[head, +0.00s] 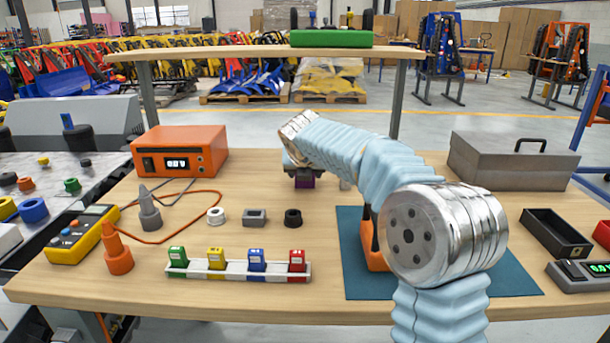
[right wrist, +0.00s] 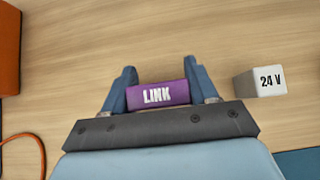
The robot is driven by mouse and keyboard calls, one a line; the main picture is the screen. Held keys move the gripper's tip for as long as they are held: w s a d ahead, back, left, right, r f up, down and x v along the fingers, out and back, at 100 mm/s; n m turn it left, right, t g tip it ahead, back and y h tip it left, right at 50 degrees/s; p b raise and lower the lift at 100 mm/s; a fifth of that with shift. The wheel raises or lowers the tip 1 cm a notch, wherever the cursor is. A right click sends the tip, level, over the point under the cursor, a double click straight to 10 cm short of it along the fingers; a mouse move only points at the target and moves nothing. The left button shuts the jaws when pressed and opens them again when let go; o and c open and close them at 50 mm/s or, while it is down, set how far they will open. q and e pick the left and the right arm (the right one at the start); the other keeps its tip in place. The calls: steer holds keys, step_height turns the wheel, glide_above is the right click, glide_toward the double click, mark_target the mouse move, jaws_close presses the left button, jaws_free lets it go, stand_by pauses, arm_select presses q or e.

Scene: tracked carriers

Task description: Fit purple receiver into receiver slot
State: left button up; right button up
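The purple receiver (right wrist: 158,95), labelled LINK, is between the two fingers of my right gripper (right wrist: 160,88) in the right wrist view. Both fingers look to touch its sides, so the gripper appears shut on it. In the head view the receiver (head: 304,182) shows as a small purple patch under the gripper, low over the back middle of the table. I cannot tell whether it is clear of the tabletop. An orange object (head: 377,261) on the teal mat (head: 352,285) is mostly hidden behind my right arm. I cannot make out the receiver slot. My left gripper is not in view.
A white 24 V block (right wrist: 262,81) stands right of the receiver. An orange display box (head: 180,151) is at the back left. Small parts and a rack of coloured pieces (head: 238,271) lie in front. A grey toolbox (head: 512,160) and black bin (head: 556,233) are right.

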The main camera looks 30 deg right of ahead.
steer(key=c, duration=0.5)
steer(key=shift+r, duration=0.1)
